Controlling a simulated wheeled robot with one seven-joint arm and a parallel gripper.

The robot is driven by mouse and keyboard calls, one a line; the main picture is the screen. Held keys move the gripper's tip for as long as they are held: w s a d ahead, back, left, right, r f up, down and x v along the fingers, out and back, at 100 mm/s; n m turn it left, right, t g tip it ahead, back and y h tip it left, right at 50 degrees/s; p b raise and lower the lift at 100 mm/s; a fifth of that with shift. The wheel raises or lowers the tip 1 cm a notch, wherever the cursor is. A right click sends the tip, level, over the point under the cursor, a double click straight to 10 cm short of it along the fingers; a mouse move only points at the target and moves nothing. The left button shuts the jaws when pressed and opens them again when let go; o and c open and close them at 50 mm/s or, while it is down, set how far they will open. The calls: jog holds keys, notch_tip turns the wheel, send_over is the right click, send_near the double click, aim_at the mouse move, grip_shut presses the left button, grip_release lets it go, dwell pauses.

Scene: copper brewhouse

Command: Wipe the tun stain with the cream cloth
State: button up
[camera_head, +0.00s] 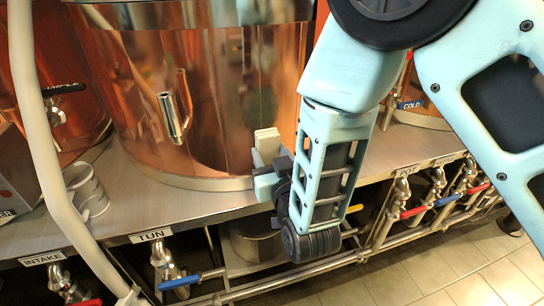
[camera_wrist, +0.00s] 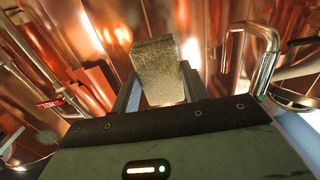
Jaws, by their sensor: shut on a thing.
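The copper tun (camera_head: 190,90) stands on the steel bench, a pale steel band around its foot. My gripper (camera_head: 267,165) is at the lower right of the tun's wall, just above the bench. It is shut on the cream cloth (camera_head: 267,139), which stands up from the jaws as a thick folded pad. In the wrist view the cloth (camera_wrist: 158,68) is speckled and sits between the two fingers, facing the copper wall. I cannot tell whether it touches the wall. I cannot pick out the stain clearly among the dark reflections; my gripper and cloth hide part of the wall.
A short tap-like fitting (camera_head: 174,117) juts from the tun's front. A pale hose (camera_head: 48,150) runs down the left, near white cups (camera_head: 88,190). Valves and pipes, with a TUN label (camera_head: 150,235), line the bench's front edge. Bare bench (camera_head: 160,205) lies before the tun.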

jog(key=x, duration=0.5)
notch_tip(320, 180, up, 6)
jog(key=p, duration=0.3)
jog(key=shift+w+r, duration=0.15)
jog(key=shift+r, duration=0.1)
jog(key=shift+w+d, duration=0.1)
jog(key=shift+d, duration=0.15)
jog(key=shift+w+d+f+b, duration=0.1)
jog(key=shift+w+d+b, duration=0.1)
jog(key=shift+d+b, duration=0.35)
notch_tip(320, 180, down, 6)
jog(key=b, duration=0.5)
jog(key=shift+f+b, duration=0.2)
jog(key=shift+b, duration=0.2)
jog(key=shift+w+a+b, duration=0.15)
jog(key=shift+w+b, duration=0.15)
jog(key=shift+w, duration=0.3)
jog(key=shift+r, duration=0.15)
